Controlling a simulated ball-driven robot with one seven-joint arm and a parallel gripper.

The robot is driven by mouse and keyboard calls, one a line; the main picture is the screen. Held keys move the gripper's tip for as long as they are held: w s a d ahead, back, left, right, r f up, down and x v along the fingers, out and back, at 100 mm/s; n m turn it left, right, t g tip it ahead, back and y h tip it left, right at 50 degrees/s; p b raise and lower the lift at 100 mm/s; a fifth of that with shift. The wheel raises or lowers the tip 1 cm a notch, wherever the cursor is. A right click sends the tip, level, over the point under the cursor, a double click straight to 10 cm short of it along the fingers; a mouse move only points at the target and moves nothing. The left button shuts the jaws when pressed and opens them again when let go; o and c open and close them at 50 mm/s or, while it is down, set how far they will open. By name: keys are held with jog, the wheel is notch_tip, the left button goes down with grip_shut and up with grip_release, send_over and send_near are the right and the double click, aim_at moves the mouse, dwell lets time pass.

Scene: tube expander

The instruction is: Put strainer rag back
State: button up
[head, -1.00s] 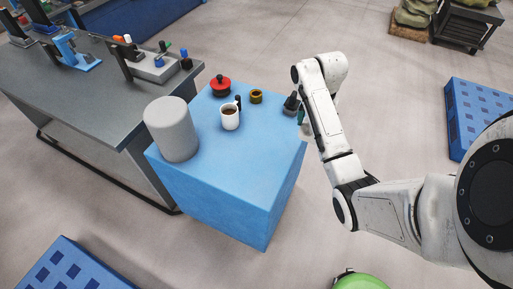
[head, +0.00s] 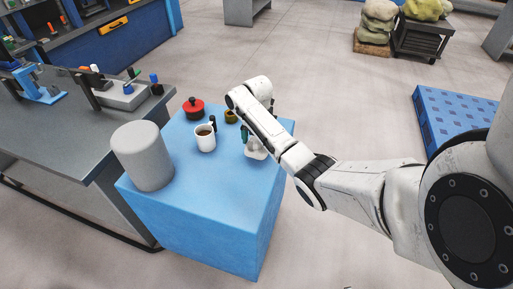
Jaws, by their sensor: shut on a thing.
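My arm reaches over the light blue block table (head: 205,230), and my gripper (head: 250,147) is at its end, above the right part of the tabletop. The gripper is small here and mostly hidden by my arm. I cannot pick out a strainer rag for certain.
A grey workbench (head: 60,135) with tools adjoins at left. The table's front is clear.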

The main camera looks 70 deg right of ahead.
aim_at(257, 147)
jog(key=shift+w+f, duration=0.3)
jog(key=shift+f, duration=1.6)
jog(key=shift+f, duration=0.15)
jog(key=o, duration=0.6)
